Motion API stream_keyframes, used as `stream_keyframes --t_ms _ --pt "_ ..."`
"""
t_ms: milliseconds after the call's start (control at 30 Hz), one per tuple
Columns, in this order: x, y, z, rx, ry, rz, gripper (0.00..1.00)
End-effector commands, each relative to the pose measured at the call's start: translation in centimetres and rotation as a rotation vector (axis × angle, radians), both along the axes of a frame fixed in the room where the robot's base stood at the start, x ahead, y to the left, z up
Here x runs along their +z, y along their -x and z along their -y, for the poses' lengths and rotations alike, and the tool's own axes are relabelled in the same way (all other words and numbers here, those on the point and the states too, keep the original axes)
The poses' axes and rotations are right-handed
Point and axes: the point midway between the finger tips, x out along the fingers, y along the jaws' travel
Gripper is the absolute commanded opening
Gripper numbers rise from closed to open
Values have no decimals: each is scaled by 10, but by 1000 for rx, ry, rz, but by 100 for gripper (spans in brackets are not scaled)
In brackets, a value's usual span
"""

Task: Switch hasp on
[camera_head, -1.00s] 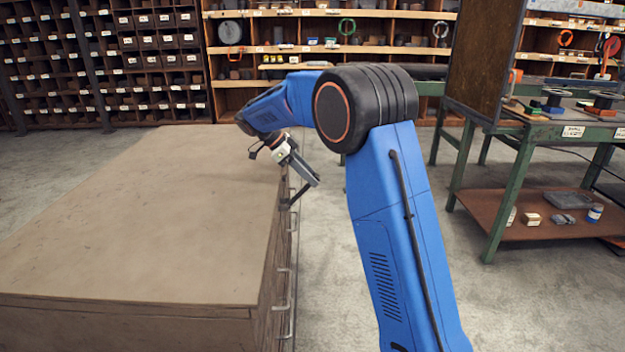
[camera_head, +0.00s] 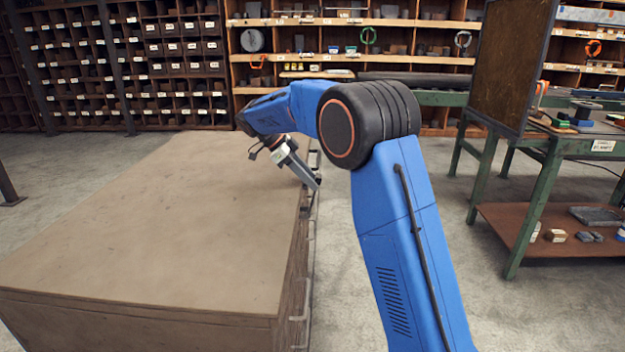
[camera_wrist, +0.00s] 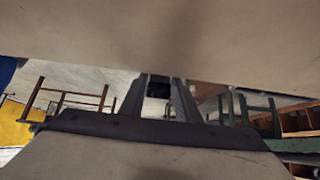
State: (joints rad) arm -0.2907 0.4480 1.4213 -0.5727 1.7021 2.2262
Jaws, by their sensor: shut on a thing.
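A large brown chest (camera_head: 150,230) stands at the left, its side carrying several metal handles (camera_head: 308,300). My gripper (camera_head: 314,183) is at the top right edge of the chest, pointing down and to the right. Its jaws are together on a small part at the chest's side. That part is mostly hidden by the fingers, and I cannot tell whether it is the hasp. In the wrist view, my fingers (camera_wrist: 160,92) have a dark piece between them, below a broad beige surface. No hasp can be clearly made out.
Shelves with many bins (camera_head: 180,70) line the back wall. Concrete floor is free between the chest and workbench.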

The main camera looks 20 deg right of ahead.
Motion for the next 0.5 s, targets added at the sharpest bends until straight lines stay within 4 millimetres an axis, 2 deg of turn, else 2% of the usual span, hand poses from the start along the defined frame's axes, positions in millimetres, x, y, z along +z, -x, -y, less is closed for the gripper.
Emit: stream_keyframes --t_ms 300,333,400,500 --pt "-3 0 -2 2 -3 -3 0" --pt "-3 0 -2 2 -3 -3 32" --pt "-3 0 -2 2 -3 -2 48" --pt "-2 0 -1 1 -2 -2 48"
